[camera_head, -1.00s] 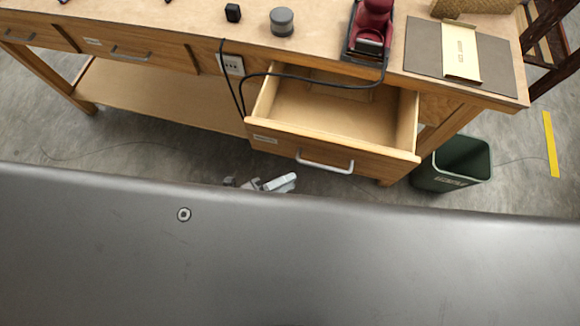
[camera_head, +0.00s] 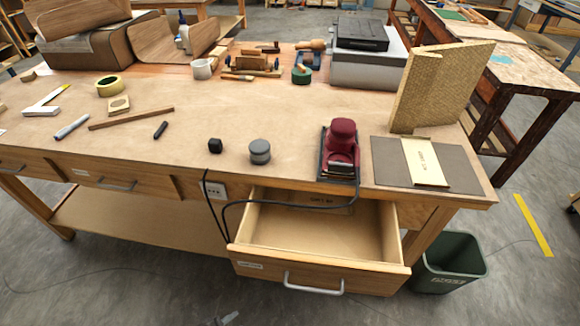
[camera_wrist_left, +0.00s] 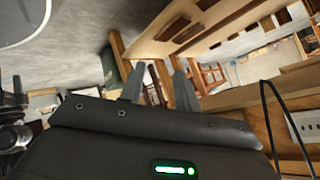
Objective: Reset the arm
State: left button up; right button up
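My left gripper (camera_wrist_left: 158,82) shows in the left wrist view with its two grey fingers apart and nothing seen between them. In the head view, only a small grey tip (camera_head: 228,318) shows at the bottom edge, below the drawer; I cannot tell surely which gripper it belongs to. My right gripper is not recognisable in either view. The wooden drawer (camera_head: 318,275) of the workbench (camera_head: 290,120) is pulled open, and its inside looks empty apart from a label at the back.
A red sander (camera_head: 342,140) stands near the bench edge, its black cable hanging across the drawer from an outlet (camera_head: 214,191). A grey folder (camera_head: 460,175) lies right of it. A green bin (camera_head: 452,262) stands on the floor right of the drawer.

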pick_arm(q)
jog(key=s+a+f+n+g+y, duration=0.45)
jog(key=s+a+f+n, duration=0.4)
jog(key=a+f, duration=0.5)
jog(key=s+d+f+n+g, duration=0.1)
jog(key=s+f+n, duration=0.1)
jog(key=s, duration=0.5)
jog(key=s+d+f+n+g+y, duration=0.1)
jog(key=s+d+f+n, duration=0.1)
jog(key=s+f, duration=0.3)
jog(key=s, duration=0.3)
jog(key=shift+s+d+f+g, duration=0.15)
jog(key=shift+s+f+g, duration=0.1)
jog(key=shift+g, duration=0.1)
